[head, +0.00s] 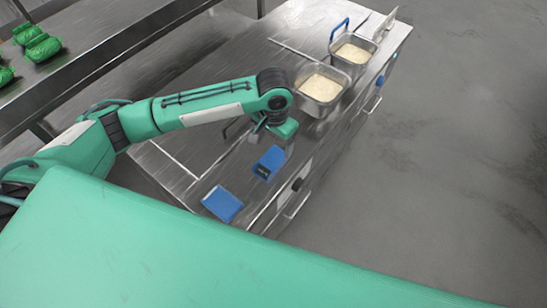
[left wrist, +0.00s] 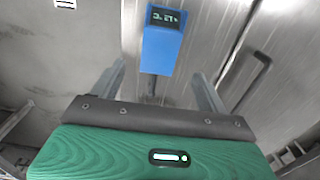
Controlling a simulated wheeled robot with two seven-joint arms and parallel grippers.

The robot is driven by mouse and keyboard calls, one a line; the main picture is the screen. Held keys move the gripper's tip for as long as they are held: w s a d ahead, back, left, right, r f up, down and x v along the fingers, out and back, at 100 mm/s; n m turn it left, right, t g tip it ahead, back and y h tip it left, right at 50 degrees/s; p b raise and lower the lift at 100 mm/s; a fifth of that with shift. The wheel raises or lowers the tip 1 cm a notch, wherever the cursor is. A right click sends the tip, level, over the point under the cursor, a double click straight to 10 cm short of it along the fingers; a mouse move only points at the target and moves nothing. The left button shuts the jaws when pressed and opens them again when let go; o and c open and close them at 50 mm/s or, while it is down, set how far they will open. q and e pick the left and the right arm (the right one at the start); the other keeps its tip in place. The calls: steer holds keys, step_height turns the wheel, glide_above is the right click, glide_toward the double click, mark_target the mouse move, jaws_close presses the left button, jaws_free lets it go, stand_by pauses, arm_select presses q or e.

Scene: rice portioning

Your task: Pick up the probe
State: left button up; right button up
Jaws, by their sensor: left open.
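The probe (head: 268,163) is a blue body with a small dark display, lying on the steel counter near its front edge. In the left wrist view the probe (left wrist: 162,48) shows its lit digits, and a dark stem runs from it toward my gripper. My left gripper (left wrist: 157,88) is open, its two fingers apart on either side of the stem's line, with nothing held. In the head view my left gripper (head: 280,130) is just beyond the probe; its fingertips are mostly hidden by the wrist. My right gripper is not in view.
A flat blue item (head: 222,204) lies on the counter (head: 180,150) nearer to me. Two steel pans of pale rice, one nearer (head: 322,104) and one farther (head: 334,66), stand beyond my gripper. Green bundles (head: 42,47) lie on another counter at upper left. Floor is clear at right.

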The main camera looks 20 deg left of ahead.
arm_select(q)
step_height(320, 180, down, 3)
steer(key=shift+r, duration=0.1)
steer(key=f+p, duration=0.2)
steer(key=f, duration=0.2)
steer(key=shift+s+f, duration=0.1)
steer(key=shift+s, duration=0.1)
steer(key=shift+f, duration=0.55)
steer(key=c, duration=1.1)
steer(key=shift+o, duration=0.2)
steer(key=shift+r, duration=0.1)
step_height(320, 180, up, 19)
steer(key=b, duration=0.3)
step_height(320, 180, up, 7)
steer(key=p, duration=0.9)
glide_above(274, 157)
steer(key=shift+s, duration=0.1)
